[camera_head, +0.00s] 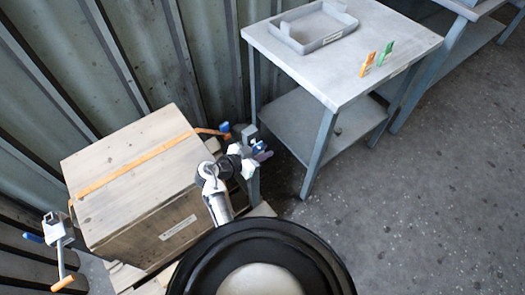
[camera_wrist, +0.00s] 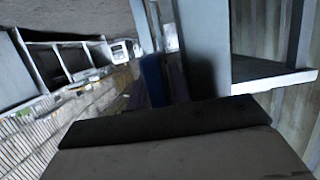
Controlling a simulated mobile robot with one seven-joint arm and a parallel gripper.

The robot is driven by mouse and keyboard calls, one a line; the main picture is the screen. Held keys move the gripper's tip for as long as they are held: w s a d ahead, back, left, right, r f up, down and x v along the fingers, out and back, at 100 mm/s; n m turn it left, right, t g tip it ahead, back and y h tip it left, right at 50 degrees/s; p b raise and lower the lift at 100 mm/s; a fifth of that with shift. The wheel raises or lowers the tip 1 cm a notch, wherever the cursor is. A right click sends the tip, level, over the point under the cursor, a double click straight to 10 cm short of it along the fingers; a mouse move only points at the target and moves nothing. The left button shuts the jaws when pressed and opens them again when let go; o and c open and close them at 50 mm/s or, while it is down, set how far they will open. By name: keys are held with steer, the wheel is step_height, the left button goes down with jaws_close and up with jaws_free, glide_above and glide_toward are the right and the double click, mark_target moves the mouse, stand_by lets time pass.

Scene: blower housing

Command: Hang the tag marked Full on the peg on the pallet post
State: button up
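My gripper (camera_head: 258,152) is at the top of the grey post (camera_head: 253,188) at the pallet's right corner. A small blue-violet piece (camera_head: 264,155) shows at its fingertips; I cannot tell whether it is a tag held in the fingers. A blue strip (camera_wrist: 152,80) stands beside a dark upright part in the wrist view, close to a grey upright (camera_wrist: 205,45). The peg cannot be made out. An orange tag (camera_head: 367,64) and a green tag (camera_head: 385,53) stand on the grey table (camera_head: 420,42). No lettering is readable on them.
A wooden crate (camera_head: 130,185) with an orange strap (camera_head: 135,168) sits on the pallet (camera_head: 125,275), left of my arm. A grey tray (camera_head: 325,41) lies on the table. A crank-like device (camera_head: 58,232) stands at far left. The floor at right is clear.

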steer(key=shift+w+a+r, duration=0.2)
steer(key=shift+w+a, duration=0.05)
steer(key=shift+a, duration=0.05)
steer(key=shift+s+a, duration=0.15)
steer(key=shift+a, duration=0.1)
steer(key=b+v, duration=0.3)
steer(key=v, duration=1)
steer(key=shift+s, duration=0.3)
steer(key=shift+d, duration=0.15)
